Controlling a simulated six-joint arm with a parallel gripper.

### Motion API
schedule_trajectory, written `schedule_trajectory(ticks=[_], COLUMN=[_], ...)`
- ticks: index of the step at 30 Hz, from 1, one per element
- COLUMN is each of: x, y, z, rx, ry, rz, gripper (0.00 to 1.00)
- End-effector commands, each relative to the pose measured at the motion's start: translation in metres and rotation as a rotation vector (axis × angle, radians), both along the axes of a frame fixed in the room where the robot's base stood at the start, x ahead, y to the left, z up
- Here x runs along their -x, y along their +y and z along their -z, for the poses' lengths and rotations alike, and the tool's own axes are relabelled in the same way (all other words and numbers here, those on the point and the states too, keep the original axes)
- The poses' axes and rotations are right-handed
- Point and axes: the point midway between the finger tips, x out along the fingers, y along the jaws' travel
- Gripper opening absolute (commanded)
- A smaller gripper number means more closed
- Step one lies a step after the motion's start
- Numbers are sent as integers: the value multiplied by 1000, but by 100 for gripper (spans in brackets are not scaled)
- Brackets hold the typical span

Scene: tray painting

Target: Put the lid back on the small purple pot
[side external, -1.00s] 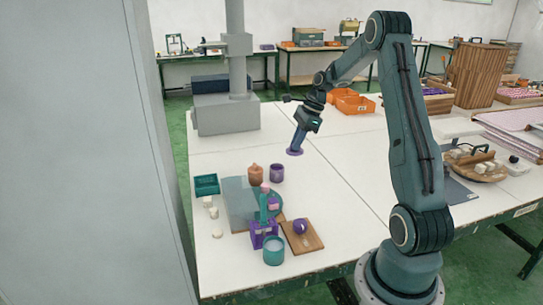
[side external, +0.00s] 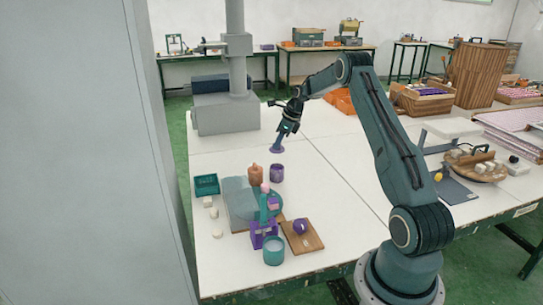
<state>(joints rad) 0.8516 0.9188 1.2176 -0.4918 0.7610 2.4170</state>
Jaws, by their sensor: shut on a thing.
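The small purple pot (side external: 277,173) stands upright on the white table, just right of an orange-brown bottle-like thing. My gripper (side external: 282,142) points down above and slightly behind the pot. It is shut on the purple lid (side external: 277,150), a small disc held at its fingertips. The lid is apart from the pot, a little above and beyond its rim in the picture. The pot's inside is too small to make out.
The orange-brown thing (side external: 255,174) stands close left of the pot. The table right of the pot is clear.

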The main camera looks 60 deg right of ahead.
Motion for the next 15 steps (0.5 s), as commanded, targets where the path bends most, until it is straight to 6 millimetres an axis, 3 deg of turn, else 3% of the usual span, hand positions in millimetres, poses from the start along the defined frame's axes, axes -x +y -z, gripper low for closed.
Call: schedule_trajectory(ticks=[15], x=[0], y=[1], z=[18], rx=[-1], ry=[1], rz=[-3], gripper=[0])
